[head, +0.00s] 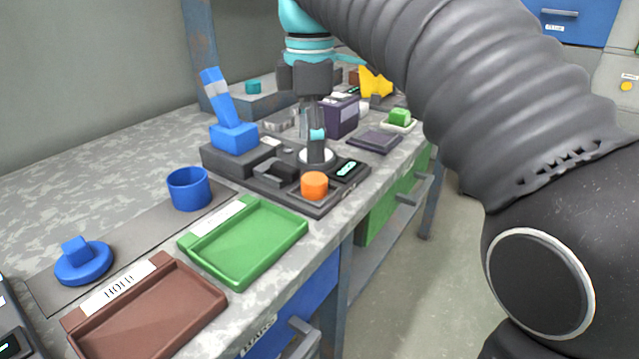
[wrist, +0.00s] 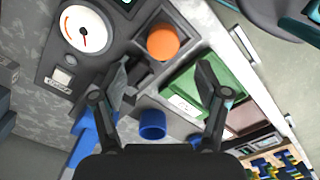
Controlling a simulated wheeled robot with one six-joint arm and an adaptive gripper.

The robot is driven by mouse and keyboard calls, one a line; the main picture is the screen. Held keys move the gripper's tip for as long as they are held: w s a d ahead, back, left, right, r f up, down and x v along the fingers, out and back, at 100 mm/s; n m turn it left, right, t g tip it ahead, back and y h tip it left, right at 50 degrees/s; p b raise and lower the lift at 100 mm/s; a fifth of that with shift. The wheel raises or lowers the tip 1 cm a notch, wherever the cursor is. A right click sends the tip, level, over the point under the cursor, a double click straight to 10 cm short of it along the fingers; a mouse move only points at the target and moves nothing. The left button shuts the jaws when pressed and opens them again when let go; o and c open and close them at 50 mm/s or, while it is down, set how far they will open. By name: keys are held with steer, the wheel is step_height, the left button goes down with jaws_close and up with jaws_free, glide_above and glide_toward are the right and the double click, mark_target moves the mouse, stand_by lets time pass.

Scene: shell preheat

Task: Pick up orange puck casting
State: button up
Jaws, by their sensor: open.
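The orange puck casting (head: 314,184) is a short orange cylinder on the front right part of a dark fixture on the bench. In the wrist view the puck (wrist: 162,42) lies in a square recess, beyond the fingertips and between their lines. My gripper (head: 309,122) points down above the fixture, behind the puck in the head view. In the wrist view my gripper (wrist: 163,74) has its fingers spread with nothing held between them. The puck is apart from both fingers.
A round dial (wrist: 82,28) sits on the fixture. A green tray (head: 245,243), a brown tray (head: 150,310), a blue cup (head: 189,189) and a blue knobbed disc (head: 83,261) stand nearby. A blue upright piece (head: 234,136) rises behind. A purple box (head: 341,116) stands beyond.

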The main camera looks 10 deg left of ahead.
mark_target(314, 178)
steer(key=shift+s+d+f, duration=0.1)
steer(key=shift+f, duration=1.15)
step_height(314, 178, down, 4)
steer(key=b, duration=0.3)
steer(key=shift+d, duration=0.15)
steer(key=c, duration=1.3)
steer(key=shift+r, duration=0.1)
